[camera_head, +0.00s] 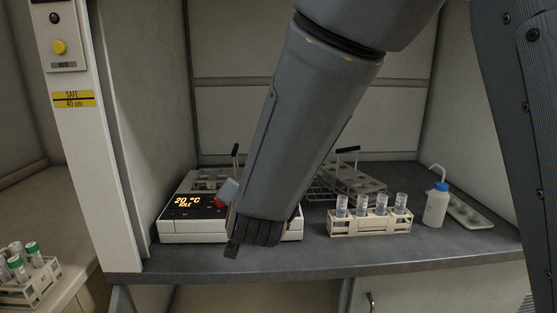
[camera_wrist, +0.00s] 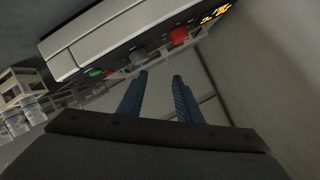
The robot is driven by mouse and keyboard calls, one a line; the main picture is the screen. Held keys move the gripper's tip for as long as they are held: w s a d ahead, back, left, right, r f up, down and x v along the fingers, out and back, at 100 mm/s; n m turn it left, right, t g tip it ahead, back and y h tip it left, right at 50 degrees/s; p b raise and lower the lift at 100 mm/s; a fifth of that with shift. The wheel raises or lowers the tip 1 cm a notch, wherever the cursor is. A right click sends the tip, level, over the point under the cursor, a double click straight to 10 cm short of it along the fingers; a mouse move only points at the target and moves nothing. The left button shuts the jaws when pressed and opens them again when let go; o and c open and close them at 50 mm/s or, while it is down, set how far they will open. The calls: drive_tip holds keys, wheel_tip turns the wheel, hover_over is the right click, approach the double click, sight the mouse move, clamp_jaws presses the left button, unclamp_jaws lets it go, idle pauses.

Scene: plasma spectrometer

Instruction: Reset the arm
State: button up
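My arm reaches down across the middle of the head view, with its lower end in front of a white heater unit (camera_head: 185,226). In the wrist view, the two blue fingers of my gripper (camera_wrist: 161,76) stand apart with nothing between them. The fingers point toward the front of the unit (camera_wrist: 95,45), which appears tilted, with a red knob (camera_wrist: 179,35) and a green button (camera_wrist: 95,72). In the head view, my wrist hides part of the unit, and the fingers cannot be made out clearly. The unit's display (camera_head: 187,201) reads 20 °C and IDLE.
Right of my arm, a cream rack (camera_head: 370,222) holds several capped vials. A grey handled rack (camera_head: 354,181) stands behind it. A wash bottle (camera_head: 436,205) and a tray (camera_head: 468,212) are farther right. Green-capped tubes sit in a rack (camera_head: 35,288) at lower left. A white post (camera_head: 90,150) edges the hood.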

drive_tip(key=s+d+f+n+g, duration=0.1)
drive_tip(key=s+d+f+g, duration=0.2)
drive_tip(key=d+f, duration=0.15)
drive_tip(key=s+d+f+n+g+h, duration=0.1)
drive_tip(key=s+d+f+g, duration=0.15)
drive_tip(key=d, duration=0.35)
drive_tip(key=s+d+f+n+g, duration=0.2)
drive_tip(key=s+d+f, duration=0.15)
drive_tip(key=d, duration=0.25)
drive_tip(key=s+d+f+n+g+h, duration=0.1)
drive_tip(key=s+d+f+g+h, duration=0.1)
drive_tip(key=s+d+g, duration=0.4)
drive_tip(key=s+d+f, duration=0.1)
drive_tip(key=s+d, duration=0.4)
drive_tip(key=s, duration=0.2)
drive_tip(key=shift+s+d, duration=0.15)
drive_tip(key=shift+s, duration=0.05)
drive_tip(key=shift+d, duration=0.1)
